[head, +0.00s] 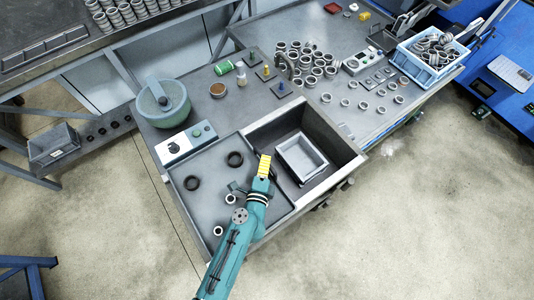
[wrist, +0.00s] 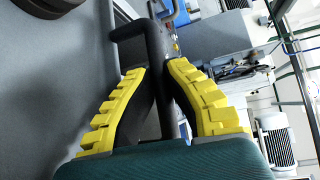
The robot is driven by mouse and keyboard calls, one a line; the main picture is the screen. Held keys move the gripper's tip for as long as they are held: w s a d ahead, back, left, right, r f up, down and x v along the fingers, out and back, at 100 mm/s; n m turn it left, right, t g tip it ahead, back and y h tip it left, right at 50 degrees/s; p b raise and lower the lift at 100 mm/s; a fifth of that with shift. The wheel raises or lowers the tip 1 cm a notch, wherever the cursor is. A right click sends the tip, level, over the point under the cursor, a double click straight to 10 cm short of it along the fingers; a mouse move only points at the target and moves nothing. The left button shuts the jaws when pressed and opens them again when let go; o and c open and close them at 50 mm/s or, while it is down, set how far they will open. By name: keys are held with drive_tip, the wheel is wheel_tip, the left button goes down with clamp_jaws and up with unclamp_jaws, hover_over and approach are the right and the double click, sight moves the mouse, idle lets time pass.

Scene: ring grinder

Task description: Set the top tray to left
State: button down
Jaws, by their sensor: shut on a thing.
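The top tray (head: 213,190) is a flat grey sliding tray with a raised rim and a few rings on it. It sits over the left part of the workbench's front section, and the compartment to its right is uncovered. My gripper (head: 265,165) is at the tray's right edge, reached from the front. In the wrist view my gripper (wrist: 160,78) has its yellow padded fingers closed on a dark bar-shaped handle (wrist: 156,42). The handle seems to belong to the tray; the head view hides it behind the gripper.
A grey bin (head: 300,157) stands inside the open compartment (head: 335,140). Dark rings (head: 235,159) and small metal rings lie on the tray. A control box (head: 186,143) and a green round machine (head: 162,103) stand behind it. A blue crate (head: 430,55) is at the back right.

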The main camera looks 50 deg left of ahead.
drive_tip(key=shift+s+a+f, duration=0.1)
drive_tip(key=c, duration=1.3)
unclamp_jaws()
drive_tip(key=shift+s+a, duration=0.1)
drive_tip(key=shift+s, duration=0.05)
drive_tip(key=shift+s+d, duration=0.25)
drive_tip(key=shift+d, duration=0.2)
drive_tip(key=v, duration=1.1)
